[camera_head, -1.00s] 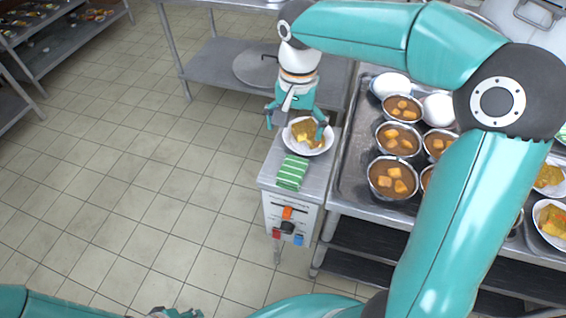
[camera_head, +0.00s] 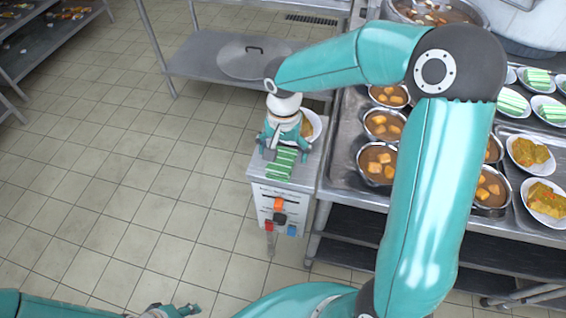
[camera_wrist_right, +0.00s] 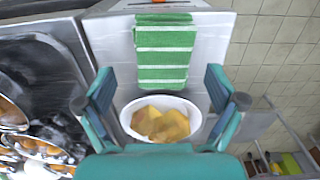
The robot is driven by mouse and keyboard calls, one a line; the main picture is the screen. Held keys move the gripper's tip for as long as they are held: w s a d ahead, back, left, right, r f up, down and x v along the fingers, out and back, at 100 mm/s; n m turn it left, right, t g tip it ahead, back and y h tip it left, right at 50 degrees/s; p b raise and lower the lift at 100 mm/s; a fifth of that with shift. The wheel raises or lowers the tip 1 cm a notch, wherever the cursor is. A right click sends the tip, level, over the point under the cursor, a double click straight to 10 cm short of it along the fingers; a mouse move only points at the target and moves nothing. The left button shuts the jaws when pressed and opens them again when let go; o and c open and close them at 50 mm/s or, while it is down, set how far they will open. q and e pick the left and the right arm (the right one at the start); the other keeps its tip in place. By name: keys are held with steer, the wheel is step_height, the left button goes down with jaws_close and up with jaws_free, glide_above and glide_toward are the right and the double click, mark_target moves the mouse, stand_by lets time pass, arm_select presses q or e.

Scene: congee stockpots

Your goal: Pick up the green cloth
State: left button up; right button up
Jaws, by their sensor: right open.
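The green cloth (camera_head: 280,164) has white stripes and lies flat on the small steel stand (camera_head: 257,172). In the right wrist view the green cloth (camera_wrist_right: 164,55) lies beyond my fingertips, between their lines. My right gripper (camera_head: 285,152) is open, above the stand at the cloth's far end; in the wrist view its fingers (camera_wrist_right: 160,82) stand wide apart with nothing held. A white bowl of yellow food (camera_wrist_right: 160,118) sits between the fingers in that view, and partly behind the gripper in the head view (camera_head: 312,125). My left gripper (camera_head: 172,311) shows at the bottom edge, its jaws unclear.
The stand's front has coloured knobs (camera_head: 279,218). To its right, a steel counter (camera_head: 345,165) holds several metal bowls of brown stew (camera_head: 378,162) and plates of food (camera_head: 530,152). A low shelf with a round lid (camera_head: 250,62) is behind. Tiled floor lies open on the left.

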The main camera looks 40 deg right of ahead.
mark_target(284, 160)
step_height(284, 160, down, 4)
steer(key=shift+r, duration=0.2)
steer(key=shift+s, duration=0.1)
steer(key=c, duration=1.3)
step_height(284, 160, up, 20)
steer(key=shift+r+p, duration=0.1)
steer(key=shift+p, duration=0.5)
steer(key=shift+c, duration=0.2)
